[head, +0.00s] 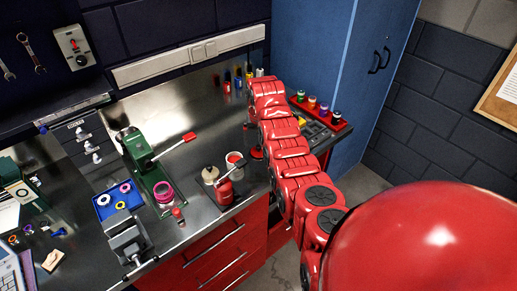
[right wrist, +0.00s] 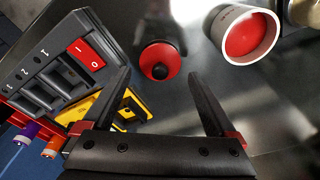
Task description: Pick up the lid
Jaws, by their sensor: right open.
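A round red lid (right wrist: 158,62) with a black knob lies on the metal bench in the right wrist view, just beyond my fingertips. In the head view the red lid (head: 257,153) shows small beside the arm. My right gripper (right wrist: 160,77) is open and empty, its two dark fingers spread on either side of the line to the lid. In the head view my right gripper (head: 252,127) is a small dark shape, partly hidden by the red arm. A white cup with a red inside (right wrist: 246,34) stands beside the lid. My left gripper is out of view.
A switch panel (right wrist: 68,62) and a yellow object (right wrist: 103,105) lie close by the right gripper. A green press (head: 145,170) stands further left.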

